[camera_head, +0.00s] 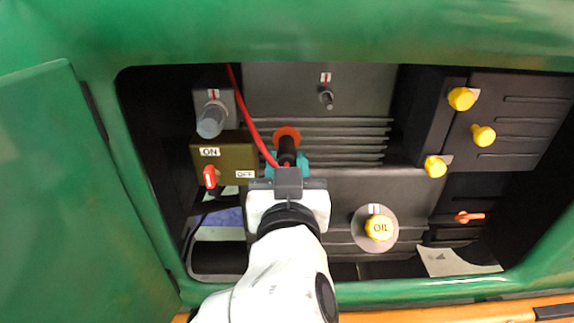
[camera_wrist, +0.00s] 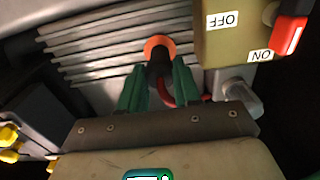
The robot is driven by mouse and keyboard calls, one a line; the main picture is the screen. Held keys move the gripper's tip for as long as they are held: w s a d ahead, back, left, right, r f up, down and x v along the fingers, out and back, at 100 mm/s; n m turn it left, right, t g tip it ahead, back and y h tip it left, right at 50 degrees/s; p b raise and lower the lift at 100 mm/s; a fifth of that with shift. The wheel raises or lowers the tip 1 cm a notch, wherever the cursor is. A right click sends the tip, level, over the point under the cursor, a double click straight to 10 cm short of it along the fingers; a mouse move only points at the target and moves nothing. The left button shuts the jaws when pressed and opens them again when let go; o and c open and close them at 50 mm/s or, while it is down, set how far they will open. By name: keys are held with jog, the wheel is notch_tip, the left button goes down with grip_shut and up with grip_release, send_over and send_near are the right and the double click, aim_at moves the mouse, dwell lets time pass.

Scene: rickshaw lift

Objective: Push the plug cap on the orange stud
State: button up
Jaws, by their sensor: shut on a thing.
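The orange stud (camera_head: 286,132) shows as an orange ring on the ribbed grey engine block, left of centre in the head view. It also shows at the top middle of the wrist view (camera_wrist: 157,42). The black plug cap (camera_head: 287,150), on the end of a red cable (camera_head: 245,115), is between the teal fingers of my gripper (camera_head: 287,163). The wrist view shows the cap (camera_wrist: 159,68) between both fingers (camera_wrist: 160,85). My gripper is shut on it. The cap is in line with the stud and covers its middle. I cannot tell how far it is on.
An olive ON/OFF box (camera_head: 238,150) with a red switch (camera_head: 210,177) is close on the left. A yellow OIL cap (camera_head: 379,228) is lower right. Yellow knobs (camera_head: 461,98) are farther right. The green housing (camera_head: 330,35) frames the opening.

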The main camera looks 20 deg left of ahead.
jog(key=shift+w, duration=0.25)
dwell(0.6)
jog(key=o, duration=1)
jog(key=shift+c, duration=0.4)
jog(key=shift+s, duration=0.1)
jog(key=v, duration=0.8)
jog(key=shift+p, duration=0.3)
